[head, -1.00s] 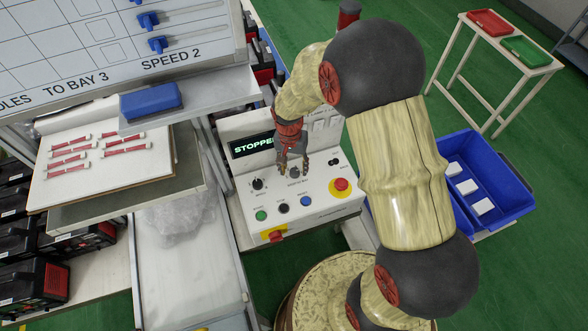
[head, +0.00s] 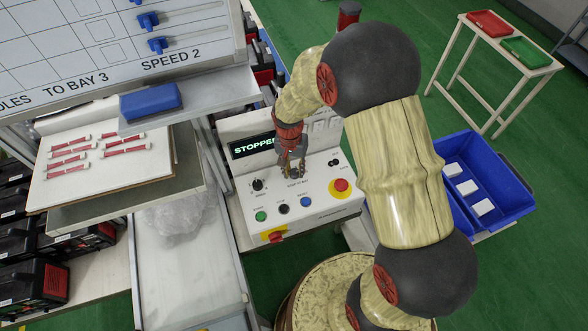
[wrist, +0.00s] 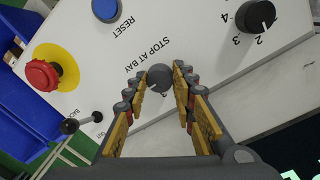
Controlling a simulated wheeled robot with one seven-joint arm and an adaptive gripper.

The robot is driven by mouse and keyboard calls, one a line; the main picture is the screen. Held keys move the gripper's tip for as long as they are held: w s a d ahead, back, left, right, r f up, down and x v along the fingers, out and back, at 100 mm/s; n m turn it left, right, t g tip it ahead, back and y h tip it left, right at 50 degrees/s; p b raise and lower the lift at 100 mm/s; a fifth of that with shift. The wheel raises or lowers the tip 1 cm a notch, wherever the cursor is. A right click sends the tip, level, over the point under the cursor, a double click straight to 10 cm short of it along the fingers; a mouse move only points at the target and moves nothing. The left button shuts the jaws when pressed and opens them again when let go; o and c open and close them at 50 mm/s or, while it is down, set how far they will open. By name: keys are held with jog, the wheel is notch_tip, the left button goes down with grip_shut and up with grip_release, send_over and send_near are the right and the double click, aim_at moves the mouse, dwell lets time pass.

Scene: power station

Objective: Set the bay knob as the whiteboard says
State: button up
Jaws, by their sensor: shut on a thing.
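The bay knob (wrist: 159,76), a small dark grey dial labelled STOP AT BAY, sits on the white control panel (wrist: 110,20). My gripper (head: 293,170) is shut on it, with one finger on each side in the wrist view. A 3 is printed beside the knob on the gripper's side; other digits are hidden, and I cannot tell where the pointer stands. In the head view the fingers hide most of the knob. The whiteboard (head: 60,40) is partly cut off; its readable part says "OLES TO BAY 3 SPEED 2".
A black numbered knob (head: 257,184), a blue RESET button (head: 306,201), a green button (head: 261,216) and a red emergency stop (head: 341,185) surround the bay knob. The panel display (head: 252,145) reads "STOPPE", partly hidden. A blue bin (head: 520,205) stands right.

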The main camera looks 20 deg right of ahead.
jog(key=shift+c, duration=1.4)
jog(key=shift+n, duration=0.3)
jog(key=n+p, duration=0.1)
jog(key=n, duration=0.3)
jog(key=n+p, duration=0.1)
jog(key=n, duration=0.2)
jog(key=shift+n, duration=0.4)
jog(key=shift+n+t+p, duration=0.3)
jog(key=shift+n+p, duration=0.35)
jog(key=shift+n, duration=1.05)
jog(key=o, duration=1.2)
jog(key=shift+c, duration=0.2)
